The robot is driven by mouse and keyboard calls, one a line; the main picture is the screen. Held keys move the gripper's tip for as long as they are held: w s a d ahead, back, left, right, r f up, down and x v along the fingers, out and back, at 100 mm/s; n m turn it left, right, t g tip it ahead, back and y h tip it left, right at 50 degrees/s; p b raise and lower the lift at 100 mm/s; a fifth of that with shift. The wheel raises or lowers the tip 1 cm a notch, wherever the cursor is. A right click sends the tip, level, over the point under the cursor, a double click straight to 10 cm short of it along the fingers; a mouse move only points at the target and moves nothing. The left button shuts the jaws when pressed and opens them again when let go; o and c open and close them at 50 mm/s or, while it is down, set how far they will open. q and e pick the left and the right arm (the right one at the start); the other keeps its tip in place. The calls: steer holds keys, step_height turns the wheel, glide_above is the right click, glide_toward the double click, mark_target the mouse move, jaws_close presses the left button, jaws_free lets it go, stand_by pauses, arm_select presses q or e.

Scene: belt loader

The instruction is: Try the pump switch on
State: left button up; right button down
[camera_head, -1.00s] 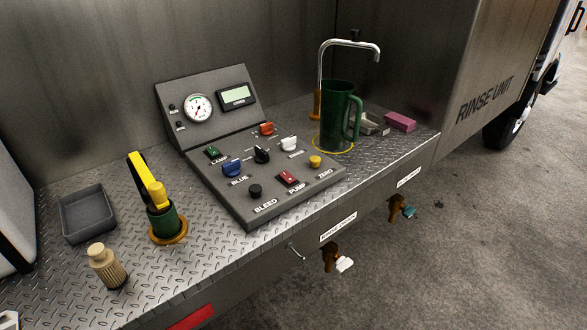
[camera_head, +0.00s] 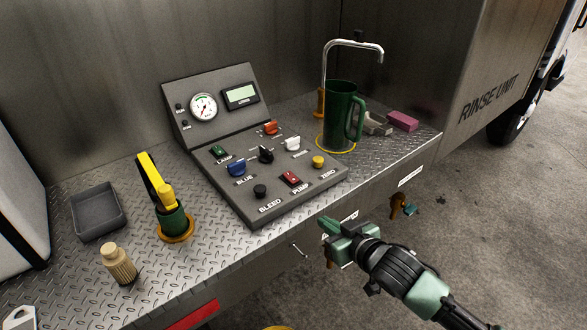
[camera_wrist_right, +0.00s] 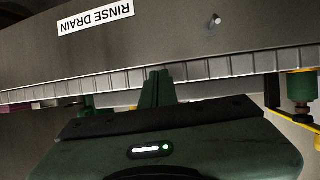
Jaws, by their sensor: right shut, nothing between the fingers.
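The red pump switch (camera_head: 291,179) is on the sloped control panel (camera_head: 250,205), above its PUMP label in the head view. My right gripper (camera_head: 324,226) is shut and empty, in front of the bench edge, below and to the right of the pump switch and apart from it. In the right wrist view my shut fingers (camera_wrist_right: 158,88) point at the bench edge; the switch cannot be made out there. My left gripper is not in view.
A green jug (camera_head: 340,112) stands under the bent tap (camera_head: 350,44). A black knob (camera_head: 260,191), white switch (camera_head: 292,144) and yellow button (camera_head: 318,161) surround the pump switch. Drain taps (camera_head: 398,205) project below the edge.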

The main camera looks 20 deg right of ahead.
steer(key=w+r+n+t+y, duration=0.1)
steer(key=w+r+t+y, duration=0.1)
steer(key=r, duration=1)
steer(key=shift+w+a+n+y, duration=0.3)
steer(key=shift+w+y, duration=0.3)
steer(key=shift+w, duration=0.2)
steer(key=p, duration=0.2)
glide_above(293, 178)
steer(key=s, duration=0.1)
steer(key=shift+d+f, duration=0.25)
steer(key=shift+f, duration=0.15)
steer(key=f, duration=0.3)
steer(key=shift+w+a+f, duration=0.2)
steer(key=shift+w, duration=0.2)
steer(key=shift+f, duration=0.5)
